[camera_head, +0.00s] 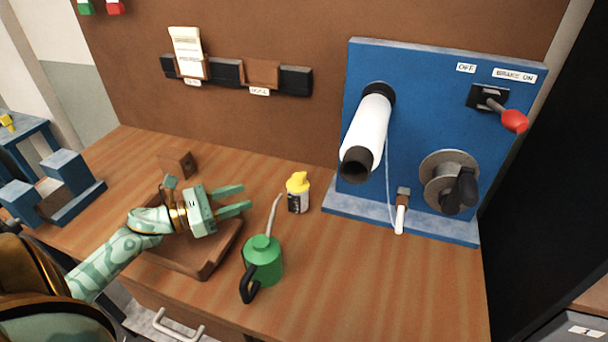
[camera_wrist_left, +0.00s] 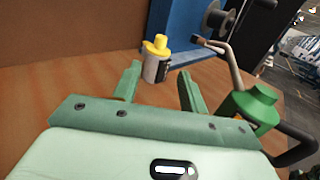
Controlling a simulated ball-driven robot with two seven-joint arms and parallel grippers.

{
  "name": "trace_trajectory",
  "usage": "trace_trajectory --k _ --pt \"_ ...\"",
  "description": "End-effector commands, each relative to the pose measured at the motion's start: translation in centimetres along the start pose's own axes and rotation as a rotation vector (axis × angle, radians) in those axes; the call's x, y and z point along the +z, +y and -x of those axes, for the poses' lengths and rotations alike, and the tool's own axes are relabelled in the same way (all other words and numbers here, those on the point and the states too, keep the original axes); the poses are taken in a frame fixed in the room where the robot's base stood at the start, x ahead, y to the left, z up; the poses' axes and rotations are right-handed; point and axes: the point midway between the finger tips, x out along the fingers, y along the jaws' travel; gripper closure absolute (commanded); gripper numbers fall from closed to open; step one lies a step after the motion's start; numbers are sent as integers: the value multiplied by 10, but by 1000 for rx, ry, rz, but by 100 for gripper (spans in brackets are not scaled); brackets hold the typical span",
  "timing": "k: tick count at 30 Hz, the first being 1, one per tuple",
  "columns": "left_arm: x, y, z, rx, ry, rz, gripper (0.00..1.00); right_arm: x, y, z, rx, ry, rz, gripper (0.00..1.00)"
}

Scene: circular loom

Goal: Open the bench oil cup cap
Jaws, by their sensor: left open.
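A small white-and-black oil cup (camera_head: 298,203) stands upright on the wooden bench, with a yellow cap (camera_head: 298,182) on top. The cap looks seated on the cup. In the left wrist view the cup (camera_wrist_left: 153,69) shows beyond and between my fingertips, with its yellow cap (camera_wrist_left: 156,46) above them. My left gripper (camera_head: 247,198) is open and empty, pointing right toward the cup, with a gap between them. My right gripper is out of view.
A green oil can (camera_head: 263,262) with a thin spout stands just in front of the cup. A brown tray (camera_head: 205,268) lies under my left gripper. A blue machine panel (camera_head: 420,110) with a white roller (camera_head: 367,132) stands to the right. Bench front right is clear.

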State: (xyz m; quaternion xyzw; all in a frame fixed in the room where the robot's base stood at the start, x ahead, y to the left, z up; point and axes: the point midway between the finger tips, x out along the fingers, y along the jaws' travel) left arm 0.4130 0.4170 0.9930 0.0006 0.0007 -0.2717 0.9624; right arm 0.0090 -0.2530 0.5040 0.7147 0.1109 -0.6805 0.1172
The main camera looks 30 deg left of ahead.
Motion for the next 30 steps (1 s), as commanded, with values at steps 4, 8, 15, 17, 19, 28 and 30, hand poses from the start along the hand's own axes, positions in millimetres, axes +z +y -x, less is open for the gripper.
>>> trace_trajectory --k 4,8,15,17,19,28,30 --pt "3 0 -27 -2 -5 -1 57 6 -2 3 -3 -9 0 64" --pt "4 0 -61 -1 -6 0 57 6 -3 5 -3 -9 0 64" --pt "3 1 -119 1 -4 0 57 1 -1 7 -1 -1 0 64" --pt "2 0 -130 0 -3 2 57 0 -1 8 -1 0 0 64" --pt "2 0 -140 1 -3 2 57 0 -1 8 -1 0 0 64" --pt "0 0 -155 1 0 2 57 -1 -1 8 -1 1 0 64" --pt "0 0 -155 1 0 2 57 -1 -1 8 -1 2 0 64"
